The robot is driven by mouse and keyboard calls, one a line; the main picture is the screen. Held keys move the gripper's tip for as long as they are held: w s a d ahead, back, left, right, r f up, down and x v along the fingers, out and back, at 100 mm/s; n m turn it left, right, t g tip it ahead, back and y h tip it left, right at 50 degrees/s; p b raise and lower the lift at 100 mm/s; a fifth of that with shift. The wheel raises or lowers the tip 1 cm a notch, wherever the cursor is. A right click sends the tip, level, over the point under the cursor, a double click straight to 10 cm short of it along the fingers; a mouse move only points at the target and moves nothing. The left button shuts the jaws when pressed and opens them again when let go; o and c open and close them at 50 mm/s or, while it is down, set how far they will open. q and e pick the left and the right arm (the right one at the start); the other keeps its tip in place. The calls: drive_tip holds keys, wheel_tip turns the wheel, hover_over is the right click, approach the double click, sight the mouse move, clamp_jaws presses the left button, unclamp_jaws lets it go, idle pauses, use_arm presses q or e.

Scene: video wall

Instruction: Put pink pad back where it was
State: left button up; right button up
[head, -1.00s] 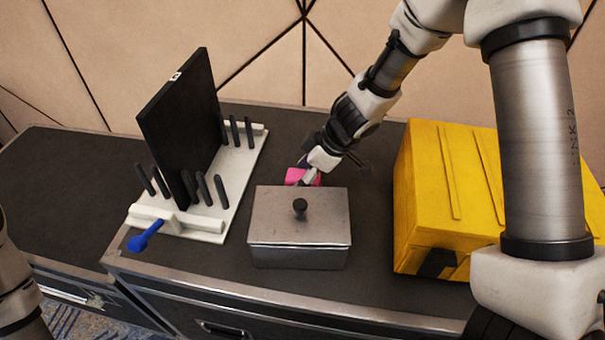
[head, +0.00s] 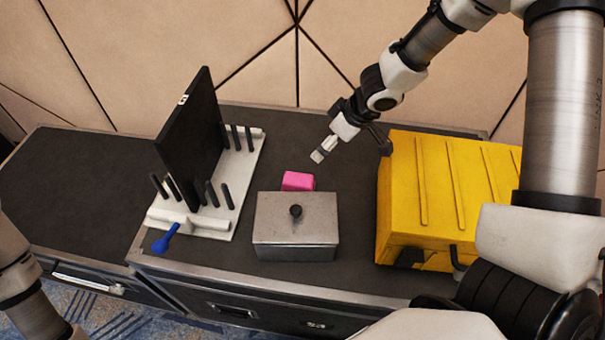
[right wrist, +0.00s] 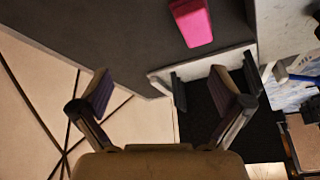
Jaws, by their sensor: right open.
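The pink pad (head: 298,181) lies on the dark case top, just behind the grey metal box with a black knob (head: 295,228). The box hides part of its front side in the head view. The pad also shows at the top of the right wrist view (right wrist: 193,23). My right gripper (head: 321,152) is above and behind the pad, a little to its right, and apart from it. In the right wrist view its two fingers (right wrist: 162,92) are spread with nothing between them. My left gripper is out of view; only part of my left arm shows.
A white rack (head: 220,214) with black pegs holds an upright black panel (head: 190,125) on the left. A blue-handled tool (head: 165,238) is at its front end. A yellow case (head: 430,195) stands on the right. The far left top is clear.

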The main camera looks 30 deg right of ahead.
drive_tip(key=d+m+h, duration=0.1)
drive_tip(key=m, duration=0.2)
drive_tip(key=m+g+h+p, duration=0.1)
drive_tip(key=m+g+p, duration=0.35)
drive_tip(key=m, duration=0.55)
hover_over(297, 181)
drive_tip(key=d, duration=0.1)
drive_tip(key=shift+w+d+f+t+p, duration=0.1)
drive_tip(key=shift+w+f+t+p, duration=0.25)
drive_tip(key=shift+f+t+p, duration=0.15)
drive_tip(key=shift+s+a+f+g+h+p, duration=0.2)
drive_tip(key=shift+s+a+f, duration=0.2)
drive_tip(key=shift+f, duration=0.25)
drive_tip(key=shift+s+a+f+g+h+p, duration=0.1)
drive_tip(key=shift+s+a+f+g+h, duration=0.1)
drive_tip(key=shift+s+a+f, duration=0.3)
drive_tip(key=f, duration=0.2)
drive_tip(key=f+p, duration=0.1)
drive_tip(key=f, duration=0.2)
drive_tip(key=w+f, duration=0.1)
drive_tip(key=f, duration=0.1)
drive_tip(key=shift+d+f, duration=0.3)
drive_tip(key=shift+f, duration=0.05)
drive_tip(key=c, duration=1.2)
